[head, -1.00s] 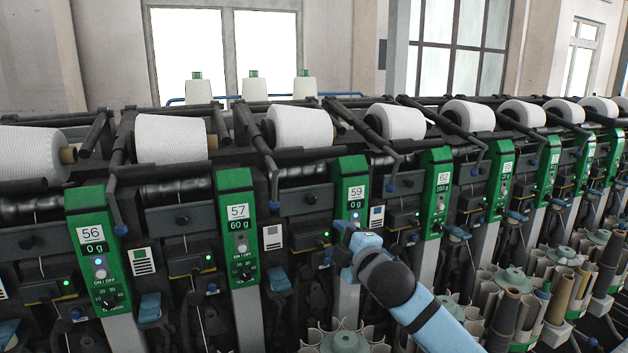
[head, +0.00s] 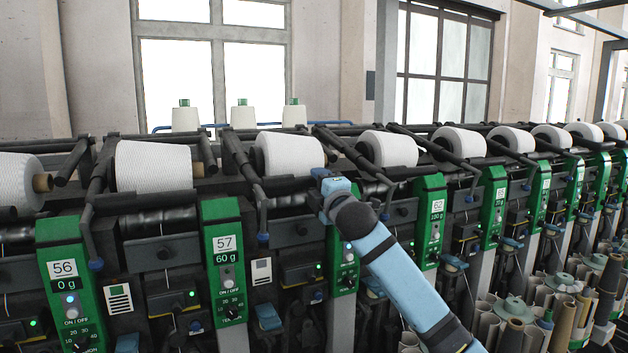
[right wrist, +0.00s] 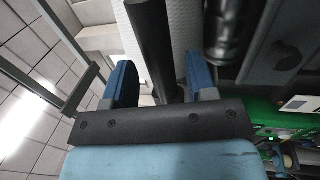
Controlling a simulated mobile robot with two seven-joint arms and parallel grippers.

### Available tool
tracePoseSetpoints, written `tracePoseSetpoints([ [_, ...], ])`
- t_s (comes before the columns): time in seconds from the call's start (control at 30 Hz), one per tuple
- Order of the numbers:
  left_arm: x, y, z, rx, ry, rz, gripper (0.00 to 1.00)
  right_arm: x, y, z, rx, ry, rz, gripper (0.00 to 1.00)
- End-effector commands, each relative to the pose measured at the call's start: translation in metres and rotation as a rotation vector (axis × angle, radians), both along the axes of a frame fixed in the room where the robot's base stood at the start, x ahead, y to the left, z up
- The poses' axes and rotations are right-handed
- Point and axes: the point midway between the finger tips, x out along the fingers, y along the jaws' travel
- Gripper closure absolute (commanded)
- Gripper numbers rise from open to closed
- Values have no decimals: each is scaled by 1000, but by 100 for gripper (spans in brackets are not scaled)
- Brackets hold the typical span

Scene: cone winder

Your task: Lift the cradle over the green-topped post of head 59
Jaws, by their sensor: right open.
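The green-topped post of head 59 (head: 343,262) stands mid-view in the head view, its upper face and number hidden behind my right arm. My right gripper (head: 322,182) is at the top of this post, in front of the white cone (head: 290,153). In the right wrist view my right gripper (right wrist: 160,62) is open, with a dark cradle bar (right wrist: 152,35) running between its blue fingers. The fingers are apart from each other; whether either touches the bar I cannot tell. My left gripper is not in view.
Post 57 (head: 224,260) and post 62 (head: 430,222) stand on either side. A neighbouring cradle arm with a blue knob (head: 263,238) hangs left of my gripper. Bobbin holders (head: 515,310) crowd the lower right. Free air lies above the cones.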

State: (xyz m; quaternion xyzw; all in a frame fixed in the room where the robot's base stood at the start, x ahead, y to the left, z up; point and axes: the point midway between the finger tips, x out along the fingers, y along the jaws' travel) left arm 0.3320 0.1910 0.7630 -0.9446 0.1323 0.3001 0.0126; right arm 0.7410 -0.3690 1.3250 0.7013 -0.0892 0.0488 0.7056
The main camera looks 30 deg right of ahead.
Motion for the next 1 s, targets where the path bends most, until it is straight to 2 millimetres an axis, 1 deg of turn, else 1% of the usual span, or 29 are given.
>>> tracePoseSetpoints([
  [0.03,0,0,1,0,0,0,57,8,0,3,2,0,0,48],
  [0.1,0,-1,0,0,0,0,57,15,-1,4,1,0,0,48],
  [0.2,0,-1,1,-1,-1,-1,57,22,-1,5,0,-1,0,48],
  [0.3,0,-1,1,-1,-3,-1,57,26,-1,5,0,-1,0,48],
  [0.53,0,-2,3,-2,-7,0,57,26,-1,5,0,-1,1,48],
  [0.57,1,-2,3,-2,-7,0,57,26,-1,5,0,-1,1,51],
  [0.6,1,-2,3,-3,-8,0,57,26,-1,5,0,-1,1,60],
  [0.77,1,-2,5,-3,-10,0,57,26,-1,5,0,-1,0,97],
  [0.8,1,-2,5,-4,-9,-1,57,26,-1,5,0,-1,0,100],
  [0.93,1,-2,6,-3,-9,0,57,26,-1,6,0,1,0,100],
  [1.0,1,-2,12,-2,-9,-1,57,25,-2,11,-1,6,0,100],
])
